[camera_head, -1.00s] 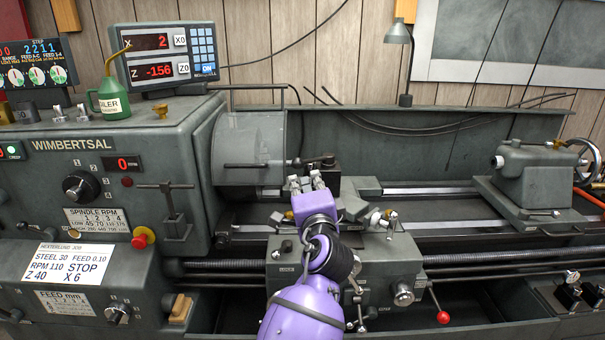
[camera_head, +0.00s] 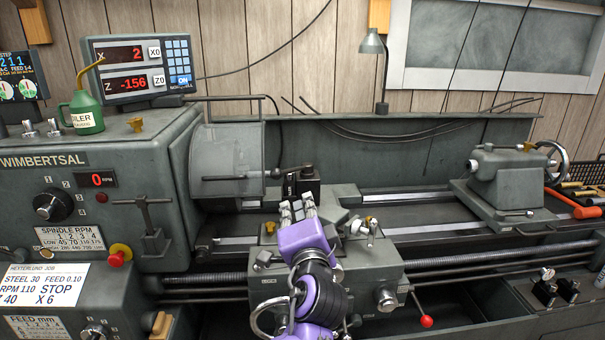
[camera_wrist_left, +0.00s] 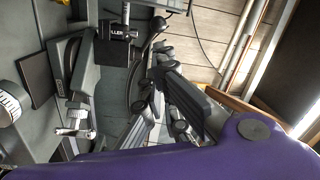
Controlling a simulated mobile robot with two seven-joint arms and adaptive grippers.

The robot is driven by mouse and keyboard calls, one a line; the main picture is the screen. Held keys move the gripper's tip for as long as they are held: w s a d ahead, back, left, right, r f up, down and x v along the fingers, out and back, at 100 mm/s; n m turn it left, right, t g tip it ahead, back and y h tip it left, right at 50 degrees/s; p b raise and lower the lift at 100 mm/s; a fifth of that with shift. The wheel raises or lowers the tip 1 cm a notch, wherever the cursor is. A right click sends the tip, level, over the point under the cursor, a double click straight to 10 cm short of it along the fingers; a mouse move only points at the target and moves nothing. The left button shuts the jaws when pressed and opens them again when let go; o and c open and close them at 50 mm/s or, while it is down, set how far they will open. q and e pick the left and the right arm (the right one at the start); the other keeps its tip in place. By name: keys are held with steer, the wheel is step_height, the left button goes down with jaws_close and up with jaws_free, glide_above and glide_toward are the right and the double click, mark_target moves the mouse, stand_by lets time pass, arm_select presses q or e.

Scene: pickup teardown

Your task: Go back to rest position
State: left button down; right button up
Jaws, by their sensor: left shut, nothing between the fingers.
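My left gripper (camera_head: 297,210) is in the middle of the head view, in front of the lathe's tool post (camera_head: 300,184) and over the carriage (camera_head: 350,262). Its purple arm comes up from the bottom of the picture. The fingers are shut with nothing seen between them. In the left wrist view the grey fingers (camera_wrist_left: 165,92) show close up, with the dark tool post (camera_wrist_left: 113,42) behind them. I cannot tell the exact gap from the tool post. My right gripper is not in view.
The grey lathe fills the space ahead, with a clear chuck guard (camera_head: 228,160) left of the gripper. The tailstock (camera_head: 505,180) stands at right. A red-knobbed lever (camera_head: 426,321) juts out at the front. A green oil can (camera_head: 82,110) stands on the headstock.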

arm_select(q)
steer(key=s+a+f+n+g+h, duration=0.15)
steer(key=s+f, duration=0.25)
steer(key=f, duration=0.5)
steer(key=s+a+f+n+g+h, duration=0.1)
steer(key=s+a+f+n, duration=0.2)
steer(key=f, duration=0.6)
steer(key=s+a+f+n+g+h, duration=0.1)
steer(key=s+f+n+g+h, duration=0.15)
steer(key=s+f, duration=0.45)
steer(key=s+a+f+n+g, duration=0.1)
steer(key=s+a+f, duration=0.2)
steer(key=s+f, duration=0.4)
steer(key=s+a+f+n+g+y, duration=0.1)
steer(key=s+a+f+g, duration=0.1)
steer(key=s+a+f, duration=0.2)
steer(key=s+a+f+n+g, duration=0.2)
steer(key=s+f, duration=0.8)
steer(key=s, duration=0.6)
steer(key=shift+s+a+f, duration=0.15)
steer(key=shift+s+a, duration=0.2)
steer(key=shift+a, duration=0.45)
